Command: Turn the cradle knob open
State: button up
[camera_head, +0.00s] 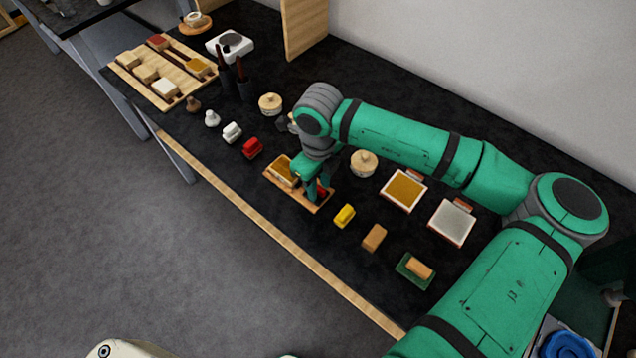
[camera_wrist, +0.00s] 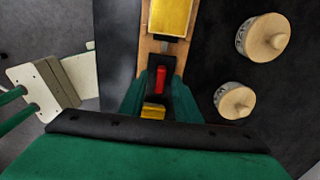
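The cradle (camera_head: 296,199) is a narrow wooden base near the front edge of the black bench; it also shows in the wrist view (camera_wrist: 148,48). A gilt, gold-faced piece (camera_head: 284,170) sits at its left end and shows at the top of the wrist view (camera_wrist: 171,16). The red knob (camera_wrist: 160,79) stands on a dark patch at the cradle's other end, lengthwise along the base. My gripper (camera_wrist: 160,90) points down over this end. Its green fingers stand on either side of the knob, with gaps visible. In the head view my gripper (camera_head: 316,188) partly hides the knob.
Small blocks, red (camera_head: 252,148) and yellow (camera_head: 344,215), lie along the front on both sides of the cradle. Two round lidded pots (camera_head: 270,104) (camera_head: 364,163) stand behind. Two framed panels (camera_head: 404,190) (camera_head: 452,221) lie to the right. A wooden tray (camera_head: 183,92) is far left.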

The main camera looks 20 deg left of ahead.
grip_shut()
